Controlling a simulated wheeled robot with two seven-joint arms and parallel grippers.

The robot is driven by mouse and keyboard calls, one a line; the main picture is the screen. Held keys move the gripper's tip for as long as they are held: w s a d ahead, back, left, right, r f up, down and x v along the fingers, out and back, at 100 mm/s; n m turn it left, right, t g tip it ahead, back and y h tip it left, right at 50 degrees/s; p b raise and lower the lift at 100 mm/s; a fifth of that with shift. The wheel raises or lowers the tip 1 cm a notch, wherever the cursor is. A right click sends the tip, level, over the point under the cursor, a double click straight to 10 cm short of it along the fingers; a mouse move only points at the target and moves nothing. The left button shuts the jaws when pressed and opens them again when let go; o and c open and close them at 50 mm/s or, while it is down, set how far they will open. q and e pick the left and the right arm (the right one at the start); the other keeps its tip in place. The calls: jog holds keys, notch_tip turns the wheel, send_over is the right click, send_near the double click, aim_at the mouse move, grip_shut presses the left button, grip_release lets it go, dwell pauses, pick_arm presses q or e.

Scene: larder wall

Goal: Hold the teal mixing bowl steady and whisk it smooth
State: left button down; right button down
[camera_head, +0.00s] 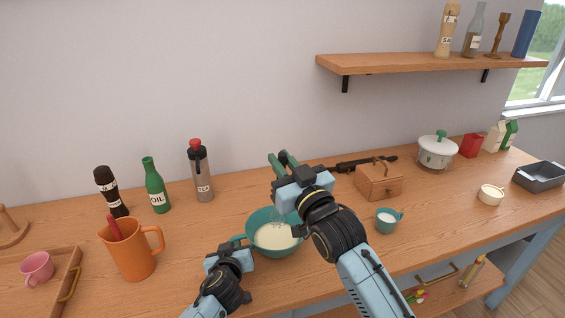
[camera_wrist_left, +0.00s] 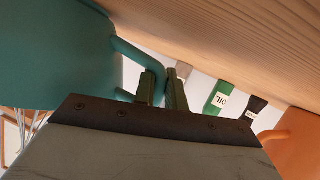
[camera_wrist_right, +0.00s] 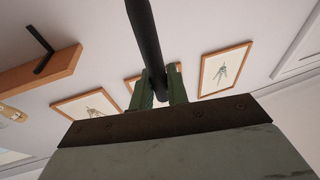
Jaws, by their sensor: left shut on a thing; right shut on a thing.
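The teal mixing bowl (camera_head: 261,216) stands on the counter with a pale creamy mix (camera_head: 274,237) in it. My left gripper (camera_head: 240,243) is at the bowl's left side. In the left wrist view, its fingers (camera_wrist_left: 163,90) are shut on the bowl's loop handle (camera_wrist_left: 143,64). My right gripper (camera_head: 284,163) is above the bowl, shut on the whisk's dark handle (camera_wrist_right: 147,40). The whisk's wires (camera_head: 277,215) reach down into the bowl. They also show at the left edge of the left wrist view. My right arm hides part of the bowl's right side.
An orange jug (camera_head: 133,250) stands left of my left arm. A green oil bottle (camera_head: 155,186) and other bottles stand behind. A small teal cup (camera_head: 386,222) and a wooden box (camera_head: 379,182) are right of my right arm. A shelf (camera_head: 420,65) hangs above.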

jog(key=shift+r, duration=0.1)
jog(key=shift+r, duration=2.45)
pick_arm(q)
jog(key=c, duration=1.4)
grip_release()
jog(key=shift+o, duration=0.2)
jog(key=shift+s, duration=0.1)
jog(key=v, duration=1.2)
